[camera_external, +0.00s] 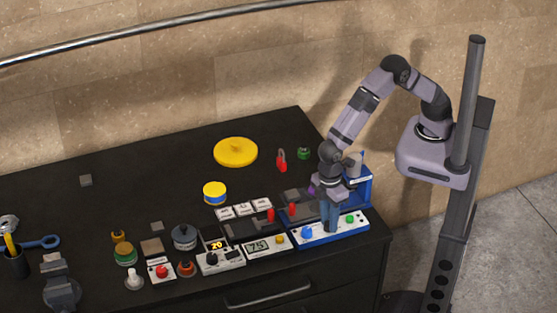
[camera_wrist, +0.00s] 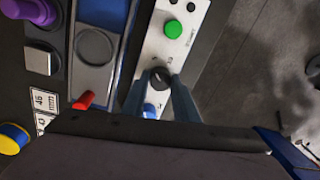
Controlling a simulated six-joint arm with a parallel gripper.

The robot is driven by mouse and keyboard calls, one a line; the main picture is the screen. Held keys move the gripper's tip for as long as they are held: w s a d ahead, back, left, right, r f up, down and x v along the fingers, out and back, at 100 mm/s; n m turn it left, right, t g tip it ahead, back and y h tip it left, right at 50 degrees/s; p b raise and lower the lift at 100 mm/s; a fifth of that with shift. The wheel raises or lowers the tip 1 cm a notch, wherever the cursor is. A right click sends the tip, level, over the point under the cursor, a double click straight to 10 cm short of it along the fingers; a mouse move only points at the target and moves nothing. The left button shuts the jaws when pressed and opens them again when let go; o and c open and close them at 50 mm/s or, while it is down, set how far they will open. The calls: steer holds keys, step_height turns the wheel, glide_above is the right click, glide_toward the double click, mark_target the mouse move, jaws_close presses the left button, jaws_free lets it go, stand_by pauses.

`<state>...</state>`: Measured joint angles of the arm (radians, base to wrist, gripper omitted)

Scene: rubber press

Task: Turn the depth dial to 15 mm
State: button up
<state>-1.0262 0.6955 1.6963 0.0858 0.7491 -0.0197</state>
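A round black dial (camera_wrist: 160,76) sits on the white control panel (camera_wrist: 182,12), between a green button (camera_wrist: 173,29) and a blue button (camera_wrist: 151,110) in the wrist view. My gripper (camera_wrist: 159,84) points down over this panel. Its two fingers are apart, one on each side of the dial; I cannot tell if they touch it. The dial's scale is too small to read. In the outside view my gripper (camera_external: 331,228) stands over the blue-edged panel (camera_external: 321,236) and hides the dial. Another black knob (camera_external: 211,259) sits on a box with a lit display reading 20 (camera_external: 216,245).
The blue press frame (camera_external: 359,190) stands right behind my gripper. A panel with a display reading 75 (camera_external: 258,245) is to the left. Red handles (camera_wrist: 84,100) are near in the wrist view. The table's right edge is close; the back left is mostly free.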

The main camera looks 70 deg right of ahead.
steer(key=shift+m, duration=0.3)
steer(key=m, duration=1)
steer(key=shift+r+m+t, duration=0.1)
steer(key=shift+m+t, duration=0.2)
steer(key=shift+m, duration=0.1)
steer(key=m+b, duration=0.1)
steer(key=m, duration=0.5)
steer(key=shift+s, duration=0.1)
steer(key=m+b, duration=0.1)
steer(key=m, duration=0.4)
steer(key=shift+m+t, duration=0.3)
steer(key=shift+m, duration=0.1)
steer(key=o, duration=1.1)
steer(key=shift+c, duration=0.2)
